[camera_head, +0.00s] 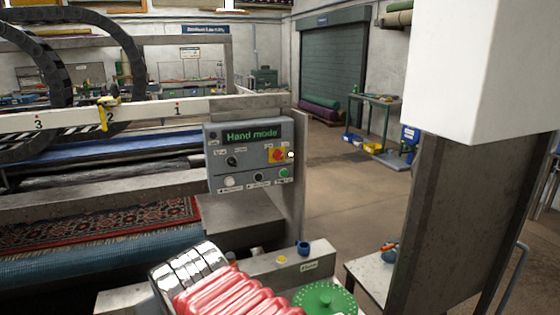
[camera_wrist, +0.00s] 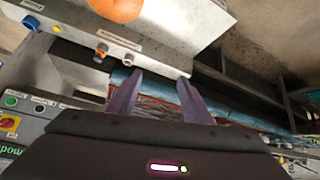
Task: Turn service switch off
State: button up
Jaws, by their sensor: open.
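The grey control panel (camera_head: 250,180) stands at the middle of the head view, its lit display (camera_head: 252,134) reading "Hand mode". On it are a red-and-yellow rotary switch (camera_head: 279,155), a dark rotary knob (camera_head: 231,161) and a lower row of buttons. The small labels are unreadable, so I cannot tell which is the service switch. In the wrist view the panel (camera_wrist: 40,125) shows tilted at the left edge, with the red-and-yellow switch (camera_wrist: 9,123) partly cut off. My gripper (camera_wrist: 159,77) is open and empty, with the panel off to its left; I cannot make it out in the head view.
A ledge with a blue knob (camera_head: 303,247) and a yellow button (camera_head: 281,259) is in front. Ribbed pink bellows (camera_head: 235,292) and a green disc (camera_head: 324,298) stand near it. A patterned rug (camera_head: 90,232) lies in the machine. Open floor (camera_head: 350,180) is at right.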

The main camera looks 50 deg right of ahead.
jog(key=w+d+r+m+t+h, duration=0.1)
jog(key=w+d+r+h, duration=0.15)
jog(key=d, duration=0.45)
jog(key=w+d+r+m+t+h, duration=0.1)
jog(key=w+d+r+m, duration=0.1)
jog(key=w+d, duration=0.35)
jog(key=m+t+h, duration=0.1)
jog(key=t+h, duration=0.3)
jog(key=t, duration=0.2)
send_near(280, 158)
jog(key=v, duration=0.5)
jog(key=shift+w+d+r+y, duration=0.1)
jog(key=shift+d+y, duration=0.15)
jog(key=shift+d, duration=0.05)
jog(key=shift+w, duration=0.1)
jog(key=x, duration=1.3)
jog(key=shift+w+d, duration=0.15)
jog(key=shift+w, duration=0.1)
jog(key=shift+c, duration=0.2)
